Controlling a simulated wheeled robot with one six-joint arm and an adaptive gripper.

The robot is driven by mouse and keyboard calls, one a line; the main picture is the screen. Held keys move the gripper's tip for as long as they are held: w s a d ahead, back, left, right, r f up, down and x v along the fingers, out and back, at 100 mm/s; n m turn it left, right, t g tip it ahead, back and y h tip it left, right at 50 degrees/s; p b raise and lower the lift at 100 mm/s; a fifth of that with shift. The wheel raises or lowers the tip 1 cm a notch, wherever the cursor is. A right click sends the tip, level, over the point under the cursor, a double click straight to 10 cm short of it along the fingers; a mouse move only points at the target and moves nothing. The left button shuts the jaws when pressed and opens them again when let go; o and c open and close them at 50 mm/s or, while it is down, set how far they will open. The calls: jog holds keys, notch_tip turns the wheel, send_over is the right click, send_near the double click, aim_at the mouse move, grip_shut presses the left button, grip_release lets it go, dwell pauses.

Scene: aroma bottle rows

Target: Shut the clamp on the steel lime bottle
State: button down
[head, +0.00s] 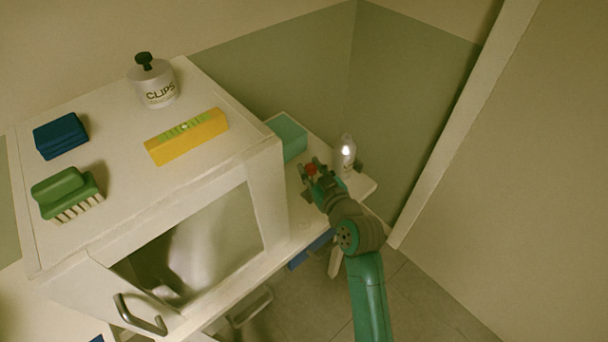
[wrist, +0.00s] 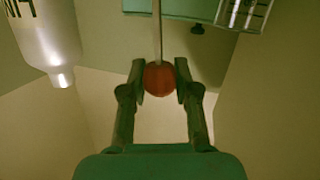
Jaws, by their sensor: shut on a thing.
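My gripper (head: 316,182) is shut on a round red knob (wrist: 159,79), which sits between its two fingers in the wrist view. A thin pale rod (wrist: 157,30) runs from the knob to the top of that view. The red knob also shows small in the head view (head: 311,169). A pale, shiny bottle (head: 344,157) stands just right of my gripper in the head view. A pale bottle with dark, partly cut-off letters (wrist: 45,30) shows at the upper left of the wrist view, apart from the fingers. I cannot read a lime label. The clamp's jaws cannot be made out.
A teal box (head: 288,138) stands left of the bottle on the white bench (head: 362,187). The white cabinet (head: 110,120) at left carries a CLIPS jar (head: 153,83), a yellow block (head: 187,137), a blue block (head: 60,135) and a green brush (head: 66,192). A wall closes the right.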

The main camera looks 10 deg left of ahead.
jog(key=w+d+m+g, duration=0.1)
jog(key=w+d+m, duration=0.1)
jog(key=w+m, duration=0.1)
jog(key=shift+d+g, duration=0.2)
jog(key=shift+g, duration=0.2)
jog(key=shift+w+d+f+m+g+y, duration=0.3)
jog(key=shift+w+m, duration=0.2)
jog(key=shift+m, duration=0.2)
jog(key=shift+w+d+f+m+g+y, duration=0.25)
jog(key=shift+w+d+f+m, duration=0.2)
jog(key=shift+m, duration=0.25)
jog(key=c, duration=0.8)
grip_release()
jog(key=v, duration=1.2)
jog(key=shift+r, duration=0.2)
